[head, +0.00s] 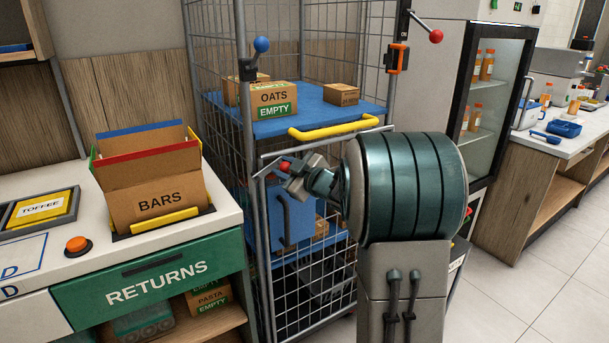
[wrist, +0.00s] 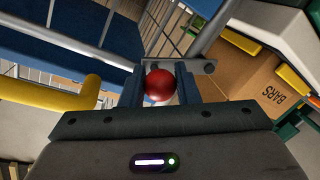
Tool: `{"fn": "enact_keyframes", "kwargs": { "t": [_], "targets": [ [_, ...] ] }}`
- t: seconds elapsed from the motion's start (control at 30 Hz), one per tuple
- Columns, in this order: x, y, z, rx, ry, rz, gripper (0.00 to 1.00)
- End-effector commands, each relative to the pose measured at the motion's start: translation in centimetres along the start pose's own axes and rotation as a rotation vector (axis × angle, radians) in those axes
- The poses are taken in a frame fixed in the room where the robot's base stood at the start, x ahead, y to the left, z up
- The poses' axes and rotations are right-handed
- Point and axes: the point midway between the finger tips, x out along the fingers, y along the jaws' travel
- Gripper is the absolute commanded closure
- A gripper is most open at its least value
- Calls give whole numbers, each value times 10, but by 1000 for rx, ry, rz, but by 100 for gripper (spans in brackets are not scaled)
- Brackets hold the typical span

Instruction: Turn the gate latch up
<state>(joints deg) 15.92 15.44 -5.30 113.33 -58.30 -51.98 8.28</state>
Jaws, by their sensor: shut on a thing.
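The gate latch's red ball knob (head: 284,167) is at the upper left corner of the cage's low mesh gate (head: 327,313). My gripper (head: 290,169) is shut on this knob. In the wrist view the red knob (wrist: 159,85) sits between the two dark fingers of my gripper (wrist: 160,84). A grey metal plate (wrist: 206,67) shows just behind the fingers. My gripper and arm hide most of the latch, so its angle cannot be told.
The wire cage holds a blue shelf (head: 330,115) with a yellow handle (head: 333,128) and boxes. A blue ball lever (head: 261,45) and a red ball lever (head: 436,36) stand higher. The counter (head: 100,250) with a BARS box (head: 160,198) is left. Open floor (head: 540,290) lies right.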

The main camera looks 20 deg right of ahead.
Motion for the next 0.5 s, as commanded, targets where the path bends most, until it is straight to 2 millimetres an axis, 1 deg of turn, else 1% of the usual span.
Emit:
{"fn": "enact_keyframes", "kwargs": {
  "t": [0.13, 0.5],
  "targets": [
    [3, -3, -13, -141, -21, -10, 100],
    [4, -6, -37, -486, -87, -23, 100]
  ]
}}
